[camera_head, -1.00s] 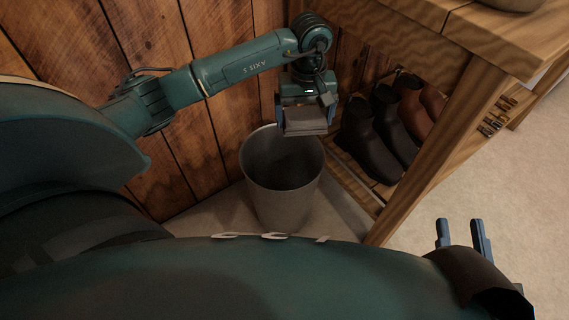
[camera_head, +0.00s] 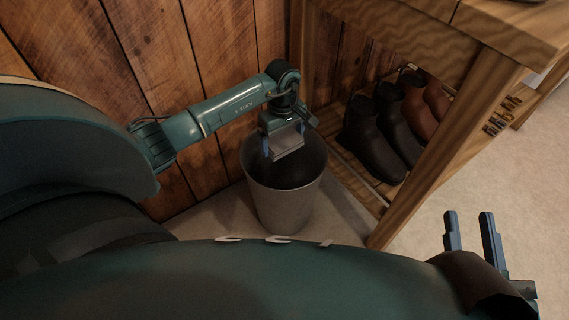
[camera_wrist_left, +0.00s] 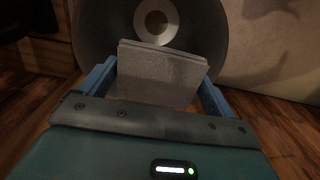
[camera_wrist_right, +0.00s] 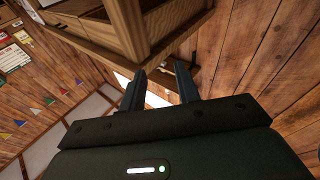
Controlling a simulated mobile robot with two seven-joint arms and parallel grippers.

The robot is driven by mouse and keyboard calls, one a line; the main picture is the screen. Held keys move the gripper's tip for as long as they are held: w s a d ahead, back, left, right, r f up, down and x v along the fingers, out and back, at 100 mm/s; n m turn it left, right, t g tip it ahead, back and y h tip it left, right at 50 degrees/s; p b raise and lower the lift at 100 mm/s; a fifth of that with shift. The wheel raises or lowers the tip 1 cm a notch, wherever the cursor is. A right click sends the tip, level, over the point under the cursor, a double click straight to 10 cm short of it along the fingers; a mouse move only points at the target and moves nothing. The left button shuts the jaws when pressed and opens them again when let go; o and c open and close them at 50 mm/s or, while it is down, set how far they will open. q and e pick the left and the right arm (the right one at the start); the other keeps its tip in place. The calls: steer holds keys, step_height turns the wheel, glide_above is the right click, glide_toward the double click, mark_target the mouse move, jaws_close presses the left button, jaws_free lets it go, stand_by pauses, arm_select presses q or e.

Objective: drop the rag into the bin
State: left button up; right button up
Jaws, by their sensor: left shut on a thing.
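The rag (camera_head: 287,143) is a grey folded cloth. My left gripper (camera_head: 283,147) is shut on it and holds it over the mouth of the bin. The bin (camera_head: 284,205) is a grey round bucket on the floor against the wooden wall. In the left wrist view the rag (camera_wrist_left: 160,76) sits between the blue fingers, with the bin (camera_wrist_left: 100,35) behind it. I cannot tell whether the rag is below the rim. My right gripper (camera_head: 468,232) is at the lower right with its fingers apart and empty; it also shows open in the right wrist view (camera_wrist_right: 160,88).
A wooden bench (camera_head: 432,150) stands right of the bin, with dark and brown boots (camera_head: 374,142) on its low shelf. The plank wall (camera_head: 215,60) is close behind my left arm. Open floor (camera_head: 530,180) lies to the right.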

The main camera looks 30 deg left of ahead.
steer(key=shift+r, duration=0.15)
arm_select(q)
steer(key=o, duration=0.7)
steer(key=shift+r, duration=0.1)
step_height(320, 180, up, 13)
steer(key=p, duration=0.4)
steer(key=shift+p, duration=0.3)
arm_select(e)
steer(key=shift+s+d+f+n+g+h, duration=0.2)
steer(key=shift+d+f+n+g+h, duration=0.1)
steer(key=shift+d+n, duration=0.2)
